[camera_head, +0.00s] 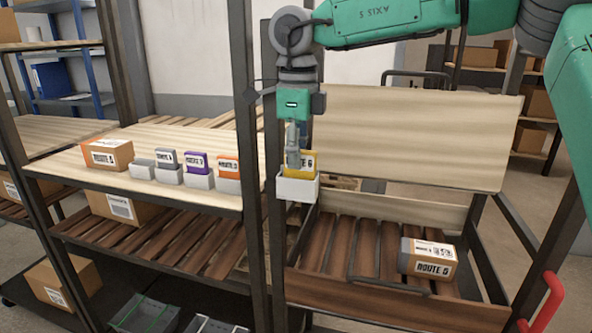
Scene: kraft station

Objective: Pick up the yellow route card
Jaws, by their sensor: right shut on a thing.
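The yellow route card (309,163) stands upright in a small white holder (298,186) near the middle of the view. My right gripper (293,158) comes down from above and is shut on the yellow route card. Its fingers hide the left part of the card. The card's lower edge is hidden by the holder's front wall. My left gripper is not in view.
On the shelf to the left stand orange (229,167), purple (196,163) and grey (166,159) cards in white holders, and a box (108,154). A dark upright post (257,250) stands close left of my gripper. A ROUTE G box (428,260) lies on the slatted rack at right.

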